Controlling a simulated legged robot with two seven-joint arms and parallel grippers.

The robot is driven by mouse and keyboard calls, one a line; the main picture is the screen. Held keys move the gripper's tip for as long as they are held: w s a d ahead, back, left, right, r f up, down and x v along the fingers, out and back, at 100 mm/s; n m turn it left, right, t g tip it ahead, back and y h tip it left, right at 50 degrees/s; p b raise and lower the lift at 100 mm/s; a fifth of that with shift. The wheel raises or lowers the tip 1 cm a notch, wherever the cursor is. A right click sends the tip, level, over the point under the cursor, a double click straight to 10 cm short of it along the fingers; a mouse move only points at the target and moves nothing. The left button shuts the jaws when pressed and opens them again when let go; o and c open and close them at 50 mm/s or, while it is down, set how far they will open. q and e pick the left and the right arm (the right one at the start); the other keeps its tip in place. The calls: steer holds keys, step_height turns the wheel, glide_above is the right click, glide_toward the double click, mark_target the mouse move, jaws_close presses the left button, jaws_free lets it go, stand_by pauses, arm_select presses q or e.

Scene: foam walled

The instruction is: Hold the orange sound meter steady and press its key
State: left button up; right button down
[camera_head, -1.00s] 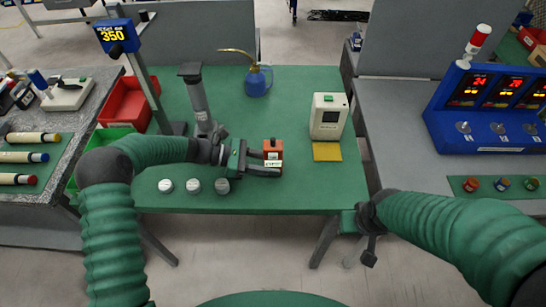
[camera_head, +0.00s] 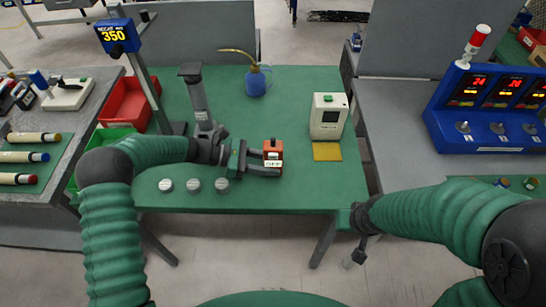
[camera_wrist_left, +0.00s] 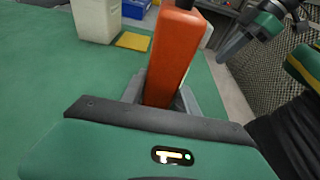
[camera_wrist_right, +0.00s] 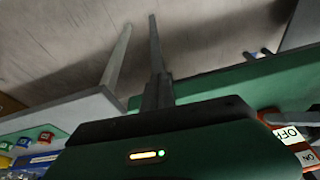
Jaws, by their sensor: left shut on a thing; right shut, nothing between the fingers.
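The orange sound meter (camera_head: 273,154) stands over the green table near its front edge, with a pale label on its side. My left gripper (camera_head: 266,163) is shut on it from the left. In the left wrist view the meter (camera_wrist_left: 172,50) rises between the fingers, slightly tilted in the picture. My right gripper (camera_head: 360,250) is shut and empty, pointing down beyond the table's front right corner, apart from the meter. It also shows in the left wrist view at the upper right (camera_wrist_left: 240,40). The meter's key cannot be made out.
A white box with a green top (camera_head: 328,116) and a yellow pad (camera_head: 326,151) stand to the right of the meter. Several round grey-white discs (camera_head: 194,185) lie to its left. A blue oil can (camera_head: 256,82) and grey post (camera_head: 197,100) stand behind. The table's front right is clear.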

mark_target(273, 156)
arm_select(q)
steer(key=shift+w, duration=0.1)
steer(key=shift+f, duration=0.1)
arm_select(e)
steer(key=w+a+f+m+t+y, duration=0.25)
steer(key=a+f+m+y, duration=0.2)
steer(key=a+f, duration=0.45)
steer(key=a+r+m+y, duration=0.3)
steer(key=a+y, duration=0.2)
steer(key=a, duration=0.5)
arm_select(q)
steer(key=shift+d, duration=0.1)
arm_select(e)
step_height(273, 156, up, 14)
steer(key=r+m+t+y, duration=0.1)
steer(key=m+t+y, duration=0.4)
steer(key=m+t, duration=0.65)
steer(key=w+m+g, duration=0.1)
steer(key=w+m, duration=0.1)
steer(key=w, duration=0.7)
steer(key=shift+w+f+g, duration=0.2)
steer(key=shift+w+g, duration=0.1)
steer(key=shift+g, duration=0.1)
steer(key=shift+w, duration=0.1)
